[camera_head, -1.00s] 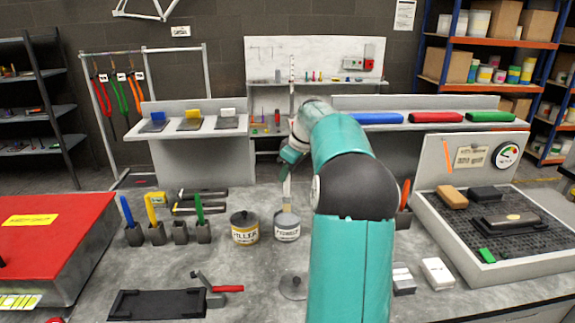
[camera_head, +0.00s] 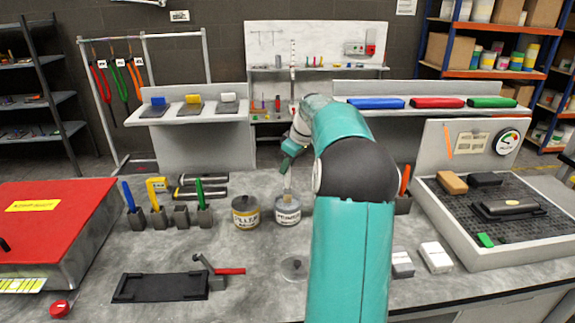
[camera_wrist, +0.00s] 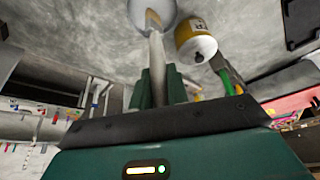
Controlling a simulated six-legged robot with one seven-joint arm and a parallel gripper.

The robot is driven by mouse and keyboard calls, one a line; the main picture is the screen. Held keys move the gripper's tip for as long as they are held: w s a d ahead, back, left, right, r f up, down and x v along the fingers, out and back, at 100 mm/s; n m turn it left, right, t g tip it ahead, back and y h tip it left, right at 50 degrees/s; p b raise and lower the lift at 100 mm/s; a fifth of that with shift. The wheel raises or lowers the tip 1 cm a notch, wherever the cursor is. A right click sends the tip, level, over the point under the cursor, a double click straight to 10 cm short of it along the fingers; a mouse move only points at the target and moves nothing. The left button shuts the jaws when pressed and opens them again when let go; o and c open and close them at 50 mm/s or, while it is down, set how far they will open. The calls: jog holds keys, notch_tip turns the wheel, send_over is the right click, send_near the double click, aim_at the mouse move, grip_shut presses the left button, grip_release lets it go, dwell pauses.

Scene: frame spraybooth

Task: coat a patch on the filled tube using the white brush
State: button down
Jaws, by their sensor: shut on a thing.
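My gripper (camera_head: 289,160) is shut on the white brush (camera_head: 287,182), above the open primer tin (camera_head: 287,213). The brush points down at the tin's mouth. In the wrist view the pale brush (camera_wrist: 157,55) sticks out from between my gripper's fingers (camera_wrist: 158,88), its tip overlapping the tin's mouth (camera_wrist: 140,12); contact inside is unclear. Two dark tubes (camera_head: 203,179) lie on the bench left of the tins. I cannot tell which tube is filled.
A filler tin (camera_head: 245,212) stands just left of the primer tin. A loose lid (camera_head: 293,268) lies in front. Holders with blue, yellow and green tools (camera_head: 204,213) stand left. A black tray (camera_head: 160,287) and red-handled clamp (camera_head: 225,271) lie at front left.

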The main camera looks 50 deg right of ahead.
jog(key=shift+f, duration=0.6)
dwell(1.4)
jog(key=shift+r, duration=3.6)
